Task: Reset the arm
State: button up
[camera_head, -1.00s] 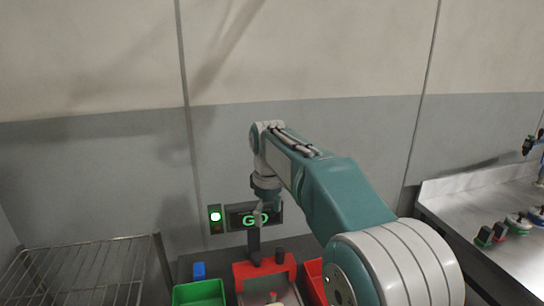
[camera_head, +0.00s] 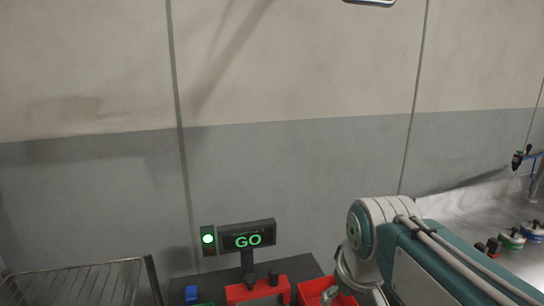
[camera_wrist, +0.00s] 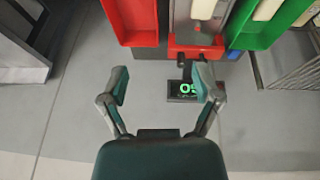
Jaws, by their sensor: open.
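My gripper (camera_wrist: 160,90) is open and empty in the wrist view, its two fingers spread wide. Past the fingers, the wrist view shows the GO sign (camera_wrist: 186,89) upside down, with grey floor and wall around it. In the head view my arm is folded low at the right. The GO sign (camera_head: 247,236) stands left of my arm, lit green.
A red device (camera_head: 258,290) stands below the sign. A green bin (camera_wrist: 262,22) is beside it. A wire rack (camera_head: 80,284) is at the left, and a metal counter (camera_head: 465,212) with several coloured items is at the right. The wall is behind.

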jog(key=s+d+f+m+t, duration=0.1)
jog(key=s+d+f+m, duration=0.2)
jog(key=s+f, duration=0.3)
jog(key=s, duration=0.4)
jog(key=shift+d+t, duration=0.2)
jog(key=shift+t, duration=0.1)
jog(key=shift+w+r, duration=0.1)
dwell(1.3)
